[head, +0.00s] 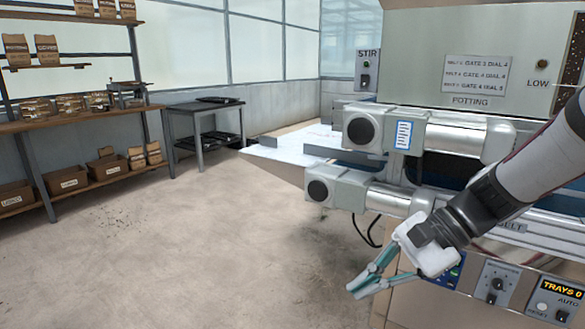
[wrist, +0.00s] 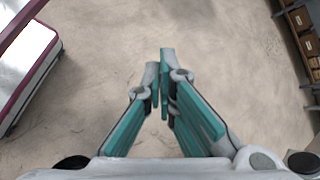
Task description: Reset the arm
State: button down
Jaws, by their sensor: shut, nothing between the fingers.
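My gripper (head: 362,286) has teal and grey fingers and a white body. In the head view it hangs at the lower right, in front of the machine's lower panel, pointing down and to the left. In the wrist view my gripper (wrist: 162,85) has its fingertips together with nothing between them, above the bare floor. My arm reaches in from the right edge of the head view.
The tray seeder (head: 425,60) fills the right side, with two motors (head: 378,129) and a control panel with knobs (head: 496,286) close by my gripper. A shelf (head: 95,115) with bags and boxes stands left, a dark table (head: 205,108) behind. The floor (head: 200,240) between is clear.

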jog(key=s+d+r+n+h, duration=0.1)
jog(key=s+d+n+h, duration=0.2)
jog(key=s, duration=0.5)
jog(key=s+d+n+h, duration=0.2)
jog(key=s+n+h, duration=0.15)
jog(key=s, duration=0.45)
jog(key=s+d+r+n+h, duration=0.1)
jog(key=s+d+n+h, duration=0.2)
jog(key=s, duration=0.5)
notch_tip(320, 180, up, 32)
jog(key=n+t+p, duration=0.1)
jog(key=t+p, duration=0.3)
jog(key=p, duration=2.6)
jog(key=shift+a+f+n, duration=0.15)
jog(key=shift+n, duration=0.2)
